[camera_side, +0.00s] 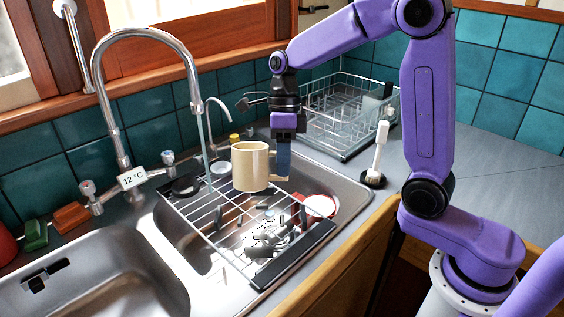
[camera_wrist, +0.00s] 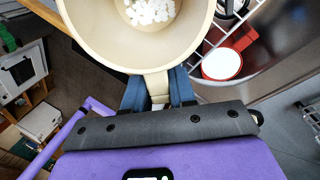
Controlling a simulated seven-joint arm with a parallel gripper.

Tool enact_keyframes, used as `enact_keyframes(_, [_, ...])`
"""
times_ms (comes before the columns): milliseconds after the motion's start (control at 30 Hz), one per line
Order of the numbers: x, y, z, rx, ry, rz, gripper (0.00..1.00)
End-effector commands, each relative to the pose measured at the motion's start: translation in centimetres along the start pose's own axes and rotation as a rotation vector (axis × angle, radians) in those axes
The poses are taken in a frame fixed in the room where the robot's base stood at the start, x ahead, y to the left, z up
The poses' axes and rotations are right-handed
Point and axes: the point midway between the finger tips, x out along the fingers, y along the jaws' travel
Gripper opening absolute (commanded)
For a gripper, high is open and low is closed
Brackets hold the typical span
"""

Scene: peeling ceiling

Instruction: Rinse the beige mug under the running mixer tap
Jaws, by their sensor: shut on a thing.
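The beige mug (camera_side: 250,167) hangs upright above the right sink basin. My gripper (camera_side: 281,172) is to its right and is shut on its handle; in the wrist view the blue fingers (camera_wrist: 158,92) sit on both sides of the handle. The wrist view looks into the mug (camera_wrist: 90,22), where white clumps (camera_wrist: 150,10) lie at the bottom. The chrome mixer tap (camera_side: 97,75) has a tall curved spout. A thin stream of water (camera_side: 205,155) falls from it to the left of the mug, apart from it in the side view. A label on the tap reads 12 °C.
A wire rack (camera_side: 215,222) spans the right basin below the mug, over several dark pieces and a red-and-white item (camera_side: 320,206). A small second spout (camera_side: 222,105) stands behind. A dish rack (camera_side: 345,112) and upright brush (camera_side: 378,155) stand to the right. The left basin (camera_side: 100,285) looks empty.

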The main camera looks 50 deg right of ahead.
Motion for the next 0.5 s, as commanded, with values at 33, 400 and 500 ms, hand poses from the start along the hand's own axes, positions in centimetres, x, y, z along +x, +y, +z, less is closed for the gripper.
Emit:
enact_keyframes(33, [-0.2,0.3,0.0,0.038,-0.014,0.014,0.00])
enact_keyframes(400, [-0.8,0.1,1.4,0.116,-0.040,0.047,0.00])
enact_keyframes(500, [-0.9,-0.5,2.6,0.115,-0.040,0.047,0.00])
